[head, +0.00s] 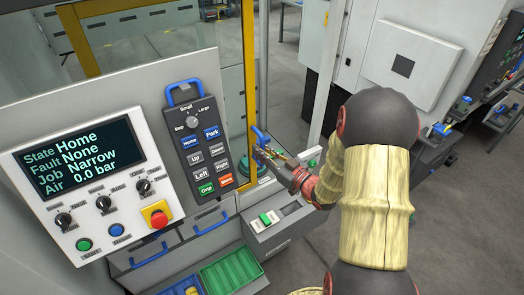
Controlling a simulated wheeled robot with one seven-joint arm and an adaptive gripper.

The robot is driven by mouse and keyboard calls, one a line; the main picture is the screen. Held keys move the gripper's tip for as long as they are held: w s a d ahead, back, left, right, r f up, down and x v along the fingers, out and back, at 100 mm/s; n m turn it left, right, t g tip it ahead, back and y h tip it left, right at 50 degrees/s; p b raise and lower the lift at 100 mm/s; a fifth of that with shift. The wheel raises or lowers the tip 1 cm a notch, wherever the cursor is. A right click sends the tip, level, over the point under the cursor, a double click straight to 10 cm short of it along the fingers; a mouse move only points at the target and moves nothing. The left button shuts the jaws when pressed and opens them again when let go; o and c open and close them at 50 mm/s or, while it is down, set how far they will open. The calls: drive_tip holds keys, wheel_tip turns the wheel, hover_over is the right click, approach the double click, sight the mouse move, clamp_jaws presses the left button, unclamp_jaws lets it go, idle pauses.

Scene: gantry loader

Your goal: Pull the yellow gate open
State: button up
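The yellow gate (249,75) shows in the head view as a yellow frame behind the control panel, with an upright bar at its right side and a clear panel. A blue handle (259,134) sits by the lower part of that upright. My gripper (263,153) is at the handle, reaching in from the right. The fingers are small and overlap the handle in the picture, so I cannot tell whether they are around it or only beside it. Part of the gate is hidden by the control panel.
A control panel with a screen (80,155) and a black pendant (198,140) stands at the left. Below are a green tray (232,272) and a grey box with a green switch (268,218). A grey cabinet (408,62) stands behind my arm. Open floor lies at lower right.

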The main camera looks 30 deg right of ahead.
clamp_jaws()
idle(0.3)
drive_tip(key=a+b, duration=0.1)
drive_tip(key=a, duration=0.8)
drive_tip(key=shift+s+b, duration=0.15)
drive_tip(key=shift+b, duration=0.25)
drive_tip(key=shift+a, duration=0.1)
drive_tip(key=shift+o, duration=2)
unclamp_jaws()
drive_tip(key=v, duration=1.2)
